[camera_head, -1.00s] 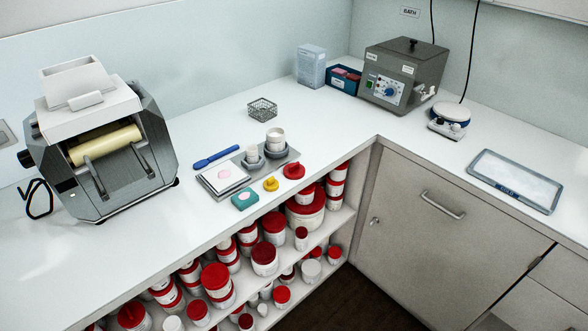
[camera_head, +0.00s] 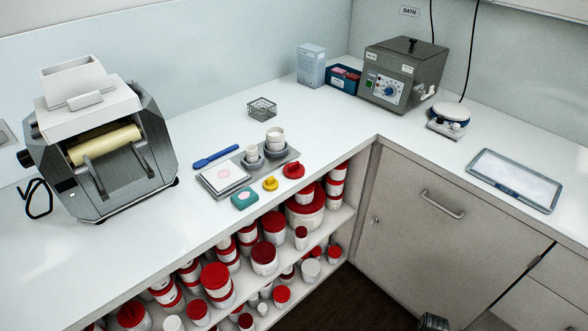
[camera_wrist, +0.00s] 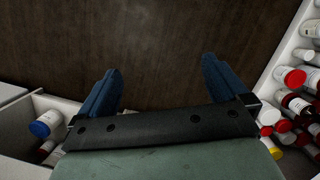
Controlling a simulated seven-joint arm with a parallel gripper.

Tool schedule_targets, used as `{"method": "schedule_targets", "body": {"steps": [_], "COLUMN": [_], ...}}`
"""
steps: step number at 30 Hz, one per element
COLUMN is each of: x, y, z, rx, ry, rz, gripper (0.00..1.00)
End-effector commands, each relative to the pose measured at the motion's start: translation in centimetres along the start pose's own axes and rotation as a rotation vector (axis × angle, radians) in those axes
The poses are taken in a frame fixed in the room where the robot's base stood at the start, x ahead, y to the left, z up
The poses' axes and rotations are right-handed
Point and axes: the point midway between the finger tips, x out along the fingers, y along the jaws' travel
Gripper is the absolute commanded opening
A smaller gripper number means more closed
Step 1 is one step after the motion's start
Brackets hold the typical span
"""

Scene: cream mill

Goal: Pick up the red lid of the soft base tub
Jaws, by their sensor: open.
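A red lid (camera_head: 293,170) with a raised knob lies on the white counter near its front edge. A small yellow lid (camera_head: 270,183) lies just left of it. Behind them, a larger white tub (camera_head: 275,136) and a smaller white tub (camera_head: 251,154) stand in grey holders on a grey tray (camera_head: 292,154). Both seem lidless; no label can be read. In the wrist view my gripper (camera_wrist: 160,78) is open and empty, its blue fingers wide apart over dark floor. The red lid on the counter is not in that view.
A teal block (camera_head: 244,199), a stack of white sheets (camera_head: 222,178) and a blue spatula (camera_head: 215,156) lie left of the lids. A roller mill (camera_head: 108,155) stands farther left. Red-lidded tubs fill the shelves (camera_head: 330,230) below.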

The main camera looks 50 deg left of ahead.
Motion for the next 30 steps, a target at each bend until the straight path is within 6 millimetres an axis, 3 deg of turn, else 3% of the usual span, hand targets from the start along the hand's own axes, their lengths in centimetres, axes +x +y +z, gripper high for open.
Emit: {"method": "schedule_targets", "body": {"steps": [6, 15, 24, 30], "x": [-5.6, -13.9, -23.1, -29.7], "y": [-4.5, -11.7, -20.0, -25.7], "z": [-5.2, -10.5, -13.6, -14.5], "rx": [-0.093, -0.21, -0.32, -0.392], "ry": [0.114, 0.263, 0.399, 0.481], "rz": [0.016, 0.012, -0.013, -0.041], "gripper": [1.0, 1.0, 1.0, 1.0]}}
